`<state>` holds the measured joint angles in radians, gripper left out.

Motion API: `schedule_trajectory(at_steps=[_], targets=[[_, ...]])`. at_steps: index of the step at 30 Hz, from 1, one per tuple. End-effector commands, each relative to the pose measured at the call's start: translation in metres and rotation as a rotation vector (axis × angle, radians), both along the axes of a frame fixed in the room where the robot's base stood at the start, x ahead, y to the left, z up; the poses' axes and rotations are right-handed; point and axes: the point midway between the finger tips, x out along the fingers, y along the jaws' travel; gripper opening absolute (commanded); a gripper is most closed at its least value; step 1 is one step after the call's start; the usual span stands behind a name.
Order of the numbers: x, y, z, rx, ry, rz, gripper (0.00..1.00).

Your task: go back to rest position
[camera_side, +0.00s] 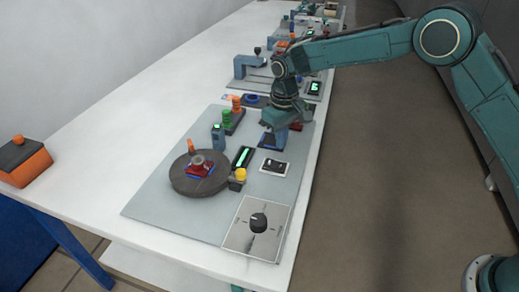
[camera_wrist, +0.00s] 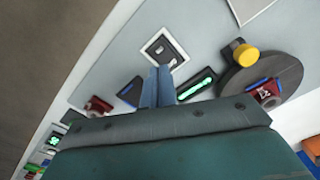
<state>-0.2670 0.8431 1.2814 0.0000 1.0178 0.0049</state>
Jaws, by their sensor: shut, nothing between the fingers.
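My gripper (camera_side: 281,136) is on the end of my teal arm, low over the back right part of the grey board (camera_side: 147,203). Its blue fingers are together with nothing between them, and they also show in the wrist view (camera_wrist: 158,86). In the wrist view the fingertips overlap the lower edge of a white-framed black switch plate (camera_wrist: 165,49). In the side view that plate (camera_side: 274,167) lies in front of my gripper, apart from it. A dark blue holder stands behind or beside my fingers, partly hidden.
A dark round turntable (camera_side: 184,185) carries a red and blue part. A yellow button (camera_side: 240,174), a green-lit display (camera_side: 243,157) and a dial plate (camera_side: 240,238) are nearby. Green and orange stack lights (camera_side: 227,119) stand left of my gripper. More stations line the table behind.

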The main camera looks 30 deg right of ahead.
Motion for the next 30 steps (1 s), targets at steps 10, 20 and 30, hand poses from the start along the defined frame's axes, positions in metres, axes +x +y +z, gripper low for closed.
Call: schedule_trajectory(at_steps=[10,20,30], targets=[[0.000,0.000,0.002,0.000,-0.001,0.000,0.00],[-0.010,-0.013,0.036,0.009,-0.032,-0.017,0.00],[-0.051,-0.045,0.112,0.026,-0.107,-0.057,0.00]])
